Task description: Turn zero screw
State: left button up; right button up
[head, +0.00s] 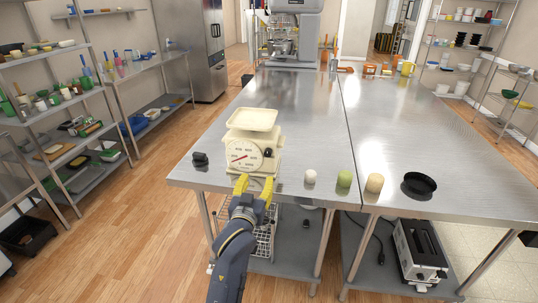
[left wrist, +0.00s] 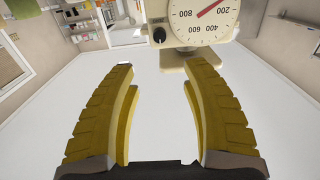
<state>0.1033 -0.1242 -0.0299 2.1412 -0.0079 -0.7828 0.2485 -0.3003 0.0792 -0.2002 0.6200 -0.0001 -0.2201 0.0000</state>
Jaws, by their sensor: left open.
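A cream kitchen scale (head: 252,146) with a round numbered dial and a flat tray on top stands near the front edge of the steel table. A black knob (head: 268,152), the likely zero screw, sits on its front to the right of the dial. My left gripper (head: 254,184) has yellow fingers and is open just in front of and below the dial. In the left wrist view the scale appears upside down, with the dial (left wrist: 205,18) and the black knob (left wrist: 159,35) beyond the open, empty fingers (left wrist: 162,68). My right gripper is out of view.
On the steel table (head: 300,110), a small black object (head: 200,159) lies left of the scale. A white ball (head: 310,177), green ball (head: 344,178), tan cylinder (head: 375,183) and black dish (head: 419,185) lie to its right. The table behind is largely clear.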

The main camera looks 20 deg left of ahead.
aim_at(268, 153)
pick_arm(q)
jog(key=w, duration=0.5)
jog(key=w+a, duration=0.1)
jog(key=w, duration=1)
jog(key=shift+w+a, duration=0.1)
jog(key=shift+a, duration=0.15)
jog(key=shift+c, duration=0.6)
grip_shut()
